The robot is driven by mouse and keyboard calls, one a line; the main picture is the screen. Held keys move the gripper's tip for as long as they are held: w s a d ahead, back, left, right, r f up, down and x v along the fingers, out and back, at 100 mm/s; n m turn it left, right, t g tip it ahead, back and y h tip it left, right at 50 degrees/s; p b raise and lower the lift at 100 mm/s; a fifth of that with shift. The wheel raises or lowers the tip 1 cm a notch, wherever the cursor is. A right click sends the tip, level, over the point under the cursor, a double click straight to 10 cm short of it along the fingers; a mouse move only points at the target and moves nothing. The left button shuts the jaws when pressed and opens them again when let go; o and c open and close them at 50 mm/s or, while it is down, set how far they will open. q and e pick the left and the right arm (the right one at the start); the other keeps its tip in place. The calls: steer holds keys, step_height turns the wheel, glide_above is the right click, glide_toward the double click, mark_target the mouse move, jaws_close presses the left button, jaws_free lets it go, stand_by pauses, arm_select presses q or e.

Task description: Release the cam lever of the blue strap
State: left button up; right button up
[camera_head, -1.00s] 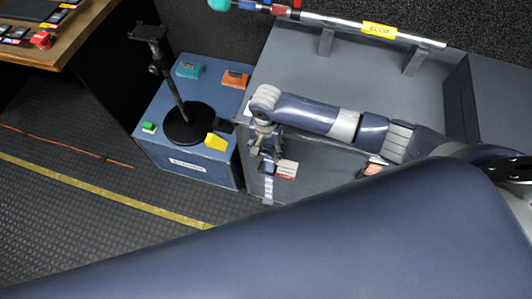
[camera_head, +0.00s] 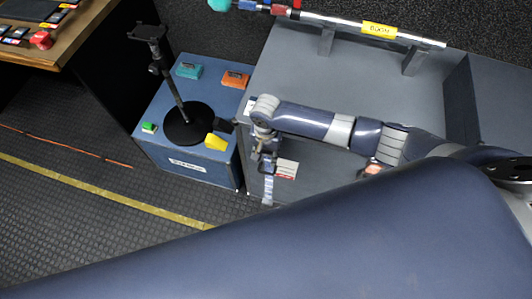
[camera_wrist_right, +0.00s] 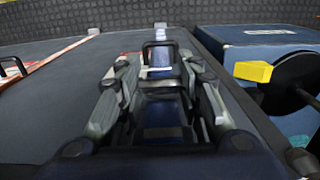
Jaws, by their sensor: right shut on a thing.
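The blue strap (camera_wrist_right: 161,57) runs over the grey case and shows between my right fingertips in the right wrist view. A dark, frame-shaped cam lever (camera_wrist_right: 163,47) stands up around it there. My right gripper (camera_wrist_right: 163,75) is shut on the lever, one finger at each side; the exact contact is hard to see. In the head view, my right gripper (camera_head: 262,150) is at the front face of the grey case, and a pale piece of strap (camera_head: 268,188) hangs below it. My left gripper is not in view.
A blue box (camera_head: 187,167) with a black stand (camera_head: 183,126) and small coloured blocks stands just left of the case (camera_head: 385,92). A red-and-white label (camera_head: 286,169) is right of the gripper. A large blue link of mine hides the lower right. The ribbed floor at left is mostly clear.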

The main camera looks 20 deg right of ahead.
steer(key=shift+d+r+g+p, duration=0.1)
steer(key=shift+r+g+p, duration=0.25)
steer(key=shift+p, duration=0.35)
steer(key=shift+w+y+p, duration=0.1)
steer(key=shift+y+p, duration=0.2)
steer(key=shift+w+d+f+g+y, duration=0.1)
steer(key=shift+g+y, duration=0.2)
steer(key=shift+g, duration=0.25)
steer(key=o, duration=1.1)
steer(key=shift+c, duration=0.2)
